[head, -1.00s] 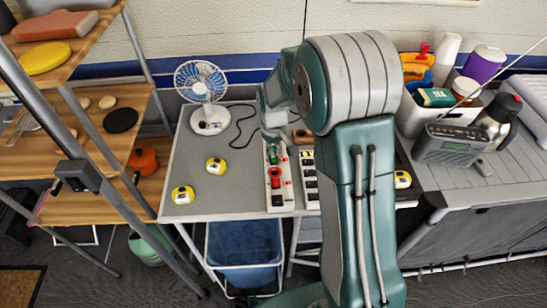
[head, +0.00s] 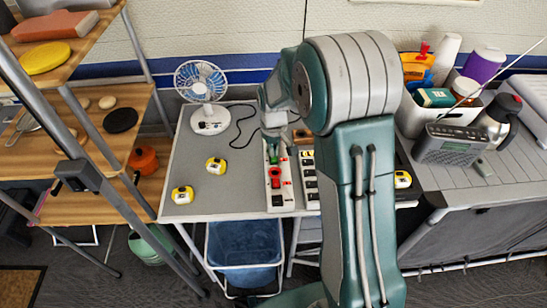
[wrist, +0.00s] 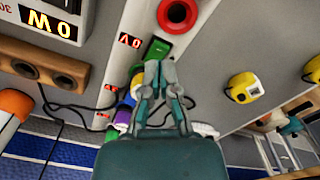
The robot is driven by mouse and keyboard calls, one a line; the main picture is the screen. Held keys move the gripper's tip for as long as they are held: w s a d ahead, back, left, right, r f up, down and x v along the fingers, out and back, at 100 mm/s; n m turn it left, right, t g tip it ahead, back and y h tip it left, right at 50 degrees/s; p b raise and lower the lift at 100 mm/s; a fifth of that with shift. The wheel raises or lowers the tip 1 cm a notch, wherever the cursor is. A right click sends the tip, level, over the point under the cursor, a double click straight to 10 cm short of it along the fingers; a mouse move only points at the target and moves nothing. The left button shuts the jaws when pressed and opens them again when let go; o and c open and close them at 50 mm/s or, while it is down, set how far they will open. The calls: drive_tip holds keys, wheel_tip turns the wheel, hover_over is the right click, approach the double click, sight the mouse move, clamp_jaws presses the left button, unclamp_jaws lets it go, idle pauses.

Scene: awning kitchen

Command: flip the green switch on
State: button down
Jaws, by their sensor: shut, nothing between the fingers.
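The green switch (head: 274,160) is at the far part of a long white panel (head: 280,201) on the grey table, just beyond a red round knob (head: 275,178). In the wrist view the green switch (wrist: 157,47) shows just past my fingertips, beside the red knob (wrist: 177,13). My gripper (wrist: 155,66) is shut and empty, its tips at the near edge of the switch. I cannot tell whether they touch it. In the head view the gripper (head: 273,143) is over the panel's far end, partly hidden by my arm. The switch's tilt is unclear.
A second panel with black sockets (head: 310,182) stands to the right, partly behind my arm. A fan (head: 208,95) stands at the back left with its dark cable on the table. A radio (head: 452,145) is farther right.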

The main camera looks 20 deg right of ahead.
sight(273, 160)
drive_tip(key=shift+f, duration=1.35)
idle(0.9)
drive_tip(key=shift+r, duration=3.55)
